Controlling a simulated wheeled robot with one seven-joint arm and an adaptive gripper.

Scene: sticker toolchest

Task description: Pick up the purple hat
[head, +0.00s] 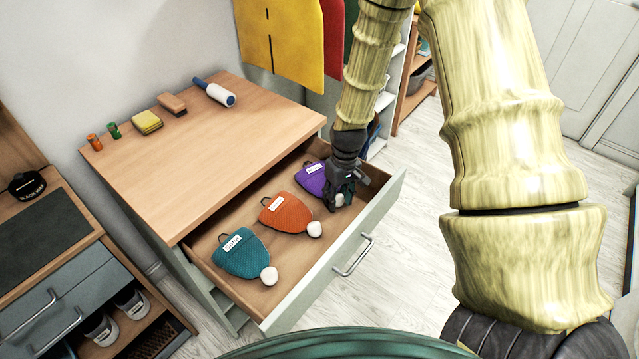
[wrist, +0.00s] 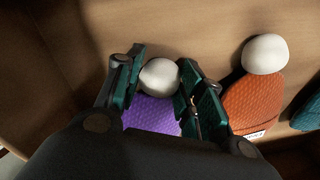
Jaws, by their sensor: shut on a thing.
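The purple hat (head: 312,178) lies in the open drawer at its far right end, with a white label on it. My gripper (head: 341,201) reaches down into the drawer over the hat's pompom end. In the wrist view the fingers of my gripper (wrist: 160,88) are on either side of the white pompom and the tip of the purple hat (wrist: 152,114). The gripper is shut on the hat at this end. The hat still appears to lie on the drawer floor. Part of it is hidden by my gripper in the head view.
An orange hat (head: 287,213) lies close beside the purple one, and a teal hat (head: 241,254) lies nearer. The drawer front (head: 345,258) and side walls surround them. The cabinet top (head: 215,150) holds a lint roller (head: 214,92), a brush (head: 172,104) and yellow sponges (head: 146,122).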

